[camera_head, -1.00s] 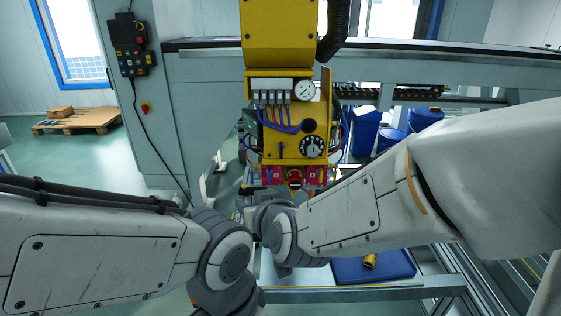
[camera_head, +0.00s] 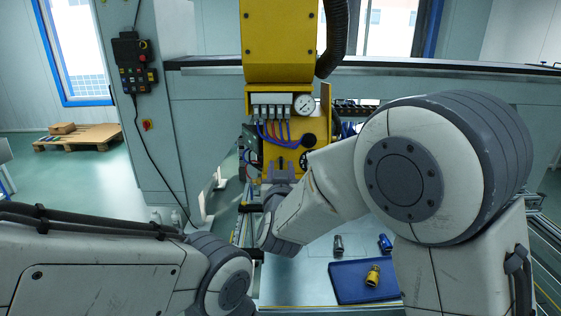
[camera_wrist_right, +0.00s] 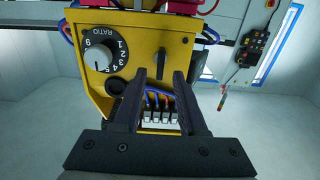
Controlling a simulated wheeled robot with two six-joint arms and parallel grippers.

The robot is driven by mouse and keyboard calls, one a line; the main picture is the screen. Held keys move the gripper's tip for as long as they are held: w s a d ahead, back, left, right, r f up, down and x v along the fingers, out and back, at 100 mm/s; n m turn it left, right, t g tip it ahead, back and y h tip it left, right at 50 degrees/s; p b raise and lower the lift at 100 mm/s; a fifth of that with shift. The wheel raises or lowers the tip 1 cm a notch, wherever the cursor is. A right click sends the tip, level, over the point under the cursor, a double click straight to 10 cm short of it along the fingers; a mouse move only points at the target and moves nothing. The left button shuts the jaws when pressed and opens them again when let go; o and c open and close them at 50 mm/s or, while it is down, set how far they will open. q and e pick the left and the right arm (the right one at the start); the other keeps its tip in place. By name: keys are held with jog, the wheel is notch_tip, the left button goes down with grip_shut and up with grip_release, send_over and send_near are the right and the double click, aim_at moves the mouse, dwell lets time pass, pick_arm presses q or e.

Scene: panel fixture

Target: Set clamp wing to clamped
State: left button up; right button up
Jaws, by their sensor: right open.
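A small dark upright lever (camera_wrist_right: 161,43), which looks like the clamp wing, sits on the yellow panel (camera_wrist_right: 178,22) in the right wrist view. It stands just beyond the fingertips of my right gripper (camera_wrist_right: 158,73), roughly in line with the gap between them. The fingers are apart with nothing between them, and I see no contact with the lever. In the head view my right gripper (camera_head: 278,165) is in front of the lower part of the yellow panel (camera_head: 270,147) and hides the lever. My left gripper is out of view; only its arm shows at lower left.
A RATIO dial (camera_wrist_right: 98,56) and a black round fitting (camera_wrist_right: 116,87) lie beside the fingers. Hoses (camera_head: 275,128) and a gauge (camera_head: 304,104) are above. A blue tray (camera_head: 345,283) with a yellow fitting (camera_head: 373,275) is on the bench.

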jog(key=shift+w, duration=0.95)
grip_shut()
jog(key=shift+m+b, duration=0.5)
jog(key=shift+b, duration=0.1)
jog(key=m+b, duration=0.4)
jog(key=b, duration=0.1)
jog(key=f+m+b, duration=0.1)
jog(key=m+b, duration=0.4)
jog(key=d+m+b, duration=0.1)
jog(key=m+b, duration=0.3)
jog(key=b, duration=0.2)
jog(key=shift+f, duration=0.2)
jog(key=shift+m+b, duration=1.3)
jog(key=shift+m, duration=0.6)
jog(key=shift+r, duration=0.1)
